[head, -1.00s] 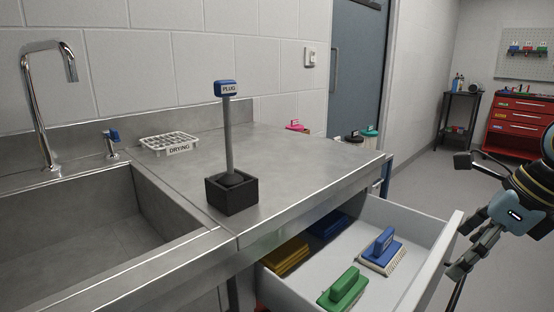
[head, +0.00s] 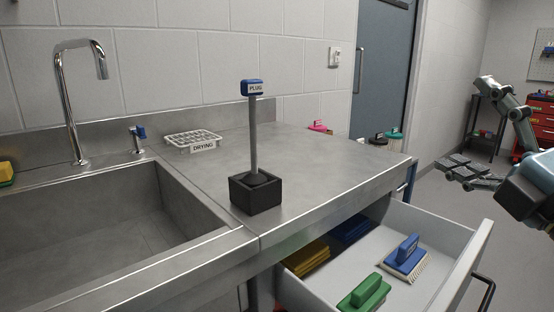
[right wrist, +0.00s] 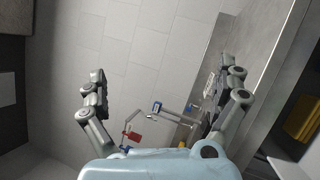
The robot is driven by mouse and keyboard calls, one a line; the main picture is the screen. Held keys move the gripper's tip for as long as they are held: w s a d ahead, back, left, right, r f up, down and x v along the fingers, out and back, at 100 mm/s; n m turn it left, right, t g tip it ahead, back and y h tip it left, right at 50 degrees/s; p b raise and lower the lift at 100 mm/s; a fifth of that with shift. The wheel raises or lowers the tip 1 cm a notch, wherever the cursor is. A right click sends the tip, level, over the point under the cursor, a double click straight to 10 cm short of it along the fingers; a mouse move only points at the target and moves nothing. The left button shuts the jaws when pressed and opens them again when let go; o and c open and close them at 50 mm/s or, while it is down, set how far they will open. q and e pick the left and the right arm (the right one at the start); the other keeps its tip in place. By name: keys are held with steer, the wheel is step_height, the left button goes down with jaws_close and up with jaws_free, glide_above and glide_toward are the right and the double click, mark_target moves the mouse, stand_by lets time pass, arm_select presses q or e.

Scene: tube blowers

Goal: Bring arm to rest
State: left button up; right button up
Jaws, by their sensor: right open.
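My right gripper (head: 467,128) is open and empty in the head view. It is at the right edge, raised in the air to the right of the steel counter and above the open drawer's outer side. In the right wrist view its two fingers stand wide apart (right wrist: 164,82) with nothing between them, and the wall, tap and counter show beyond. My left gripper is in neither view.
The open drawer (head: 468,262) holds a green brush (head: 364,294), a blue brush (head: 406,258) and yellow items (head: 308,258). On the counter (head: 320,165) stand a black block (head: 255,194) with the PLUG tool (head: 253,130) upright in it and a drying rack (head: 192,139).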

steer(key=s+d+f+m+g+h, duration=0.3)
steer(key=d+f+m+h, duration=0.45)
steer(key=m+h, duration=0.4)
steer(key=s+d+f+m+g, duration=0.2)
steer(key=s+f+m+g, duration=0.5)
steer(key=f, duration=0.3)
steer(key=s+a+f+m+g+y, duration=0.2)
steer(key=s+a+f+g, duration=0.2)
steer(key=s+f, duration=0.3)
steer(key=s+a+f+m+g+y, duration=0.25)
steer(key=s+a+f+g, duration=0.2)
steer(key=s, duration=0.35)
steer(key=s+d+f+g, duration=0.1)
steer(key=s+d+f, duration=0.1)
steer(key=f, duration=1.1)
steer(key=s+d+f, duration=0.2)
steer(key=f, duration=1.1)
steer(key=s+f+g, duration=0.1)
steer(key=s+f, duration=1.3)
steer(key=s, duration=0.4)
steer(key=shift+d+f, duration=0.15)
steer(key=shift+d, duration=0.15)
